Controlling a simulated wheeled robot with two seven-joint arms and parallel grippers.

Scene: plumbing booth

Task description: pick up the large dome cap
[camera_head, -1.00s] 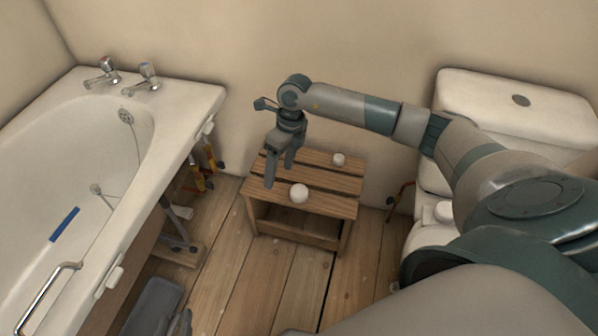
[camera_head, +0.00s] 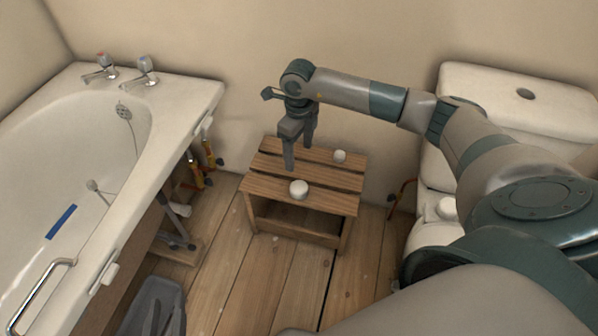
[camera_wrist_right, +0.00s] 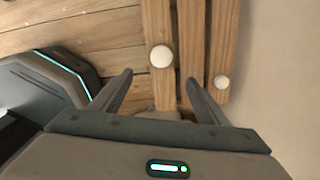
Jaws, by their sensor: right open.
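The large dome cap (camera_head: 299,190) is a white round piece near the front edge of the slatted wooden stool. In the right wrist view the large dome cap (camera_wrist_right: 161,56) shows just beyond the fingertips, in line with the gap between them. My right gripper (camera_head: 299,157) points down above the stool, behind the large cap in the head view. Its fingers are apart, and nothing is between them; the gripper also shows in the right wrist view (camera_wrist_right: 160,74). My left gripper is not seen.
A smaller white cap (camera_head: 340,157) sits on the stool (camera_head: 269,188) at the back right; it also shows in the wrist view (camera_wrist_right: 221,82). The bathtub (camera_head: 168,135) is at left, the toilet (camera_head: 482,92) at right. Floorboards in front are clear. A grey object (camera_head: 152,303) lies lower left.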

